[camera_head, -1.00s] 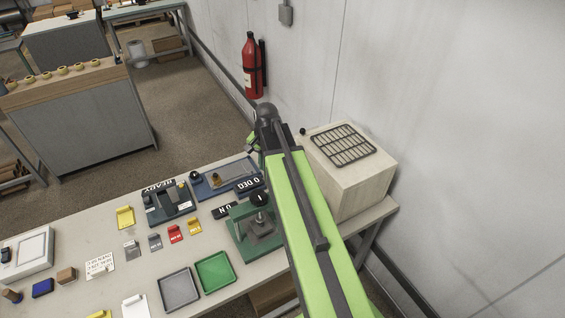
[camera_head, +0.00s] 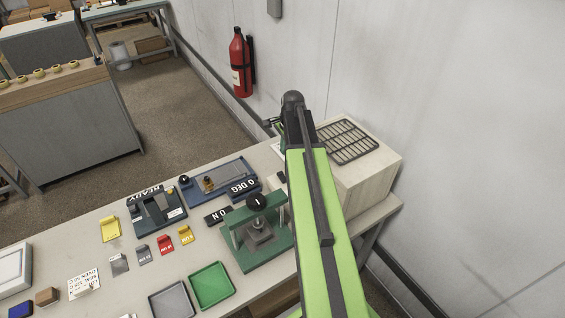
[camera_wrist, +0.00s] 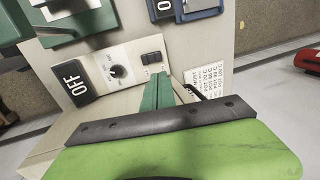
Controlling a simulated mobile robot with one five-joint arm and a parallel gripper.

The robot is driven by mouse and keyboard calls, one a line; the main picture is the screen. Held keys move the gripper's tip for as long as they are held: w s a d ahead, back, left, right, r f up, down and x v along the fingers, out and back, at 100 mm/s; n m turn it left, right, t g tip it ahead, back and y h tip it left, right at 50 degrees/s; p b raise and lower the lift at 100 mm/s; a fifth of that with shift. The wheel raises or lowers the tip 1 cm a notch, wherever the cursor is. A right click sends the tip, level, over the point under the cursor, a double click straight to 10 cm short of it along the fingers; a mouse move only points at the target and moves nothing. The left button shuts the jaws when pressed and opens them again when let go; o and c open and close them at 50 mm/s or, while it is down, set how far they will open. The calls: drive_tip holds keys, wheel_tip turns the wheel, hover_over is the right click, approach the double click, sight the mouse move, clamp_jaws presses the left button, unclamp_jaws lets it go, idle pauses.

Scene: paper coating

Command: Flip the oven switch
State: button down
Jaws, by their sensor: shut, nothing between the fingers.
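The oven is a pale box (camera_head: 368,188) with a dark wire rack on top, at the right end of the bench. In the wrist view its panel has a black dial (camera_wrist: 117,71) and a small black rocker switch (camera_wrist: 152,57). My gripper (camera_wrist: 164,78), with green fingers, is shut and empty. Its tips appear just below the switch; I cannot tell whether they touch it. In the head view my arm hides the panel, and only part of the gripper shows beyond the arm. A black OFF sign (camera_wrist: 73,83) shows left of the dial.
A green press (camera_head: 262,238) stands left of my arm, close to the oven. A text label (camera_wrist: 210,84) is right of the fingers. Trays, a READY device (camera_head: 158,208) and small cards crowd the bench. A wall (camera_head: 470,130) runs behind the oven.

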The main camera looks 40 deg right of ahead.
sight(280, 172)
drive_tip(key=b+x, duration=1.3)
drive_tip(key=x, duration=0.1)
drive_tip(key=shift+r, duration=0.1)
